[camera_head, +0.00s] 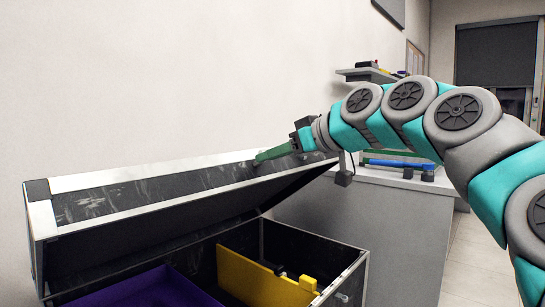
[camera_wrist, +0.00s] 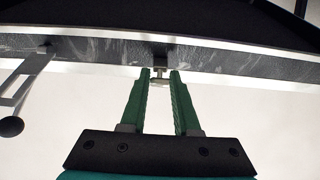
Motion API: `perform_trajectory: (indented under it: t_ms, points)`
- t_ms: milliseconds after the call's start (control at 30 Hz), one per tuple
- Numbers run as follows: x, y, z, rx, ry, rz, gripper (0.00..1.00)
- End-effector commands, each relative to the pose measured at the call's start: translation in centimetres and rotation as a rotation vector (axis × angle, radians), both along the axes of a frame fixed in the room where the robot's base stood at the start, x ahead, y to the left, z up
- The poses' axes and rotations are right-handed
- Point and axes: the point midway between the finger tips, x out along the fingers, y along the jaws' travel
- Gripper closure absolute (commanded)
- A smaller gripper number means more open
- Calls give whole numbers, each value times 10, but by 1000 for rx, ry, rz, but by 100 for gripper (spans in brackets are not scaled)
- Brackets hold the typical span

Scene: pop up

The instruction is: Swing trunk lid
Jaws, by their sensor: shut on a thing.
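The trunk (camera_head: 355,270) is dark with light metal edging and stands at the lower left in the head view. Its lid (camera_head: 160,190) is raised part way, tilted over the open box. My gripper (camera_head: 262,157) reaches in from the right, at the right part of the lid. In the wrist view the dark lid edge with metal trim (camera_wrist: 100,48) crosses the top. There my green fingers (camera_wrist: 160,78) are shut on a small metal catch (camera_wrist: 159,71) on that edge. The exact contact is hard to see.
Inside the trunk are a purple tray (camera_head: 140,290) and a yellow panel (camera_head: 255,277). A grey counter (camera_head: 400,183) with blue and dark items stands behind the trunk to the right. A pale wall is behind the lid. Floor shows at the far right.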

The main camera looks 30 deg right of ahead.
Motion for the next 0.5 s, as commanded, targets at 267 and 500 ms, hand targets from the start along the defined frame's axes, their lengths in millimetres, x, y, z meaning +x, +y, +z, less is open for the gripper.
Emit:
perform_trajectory:
  t_ms: [267, 500]
  points:
    - [-11, -5, -10, 0, -6, -5, 100]
    - [-20, -8, -28, 1, -2, -4, 100]
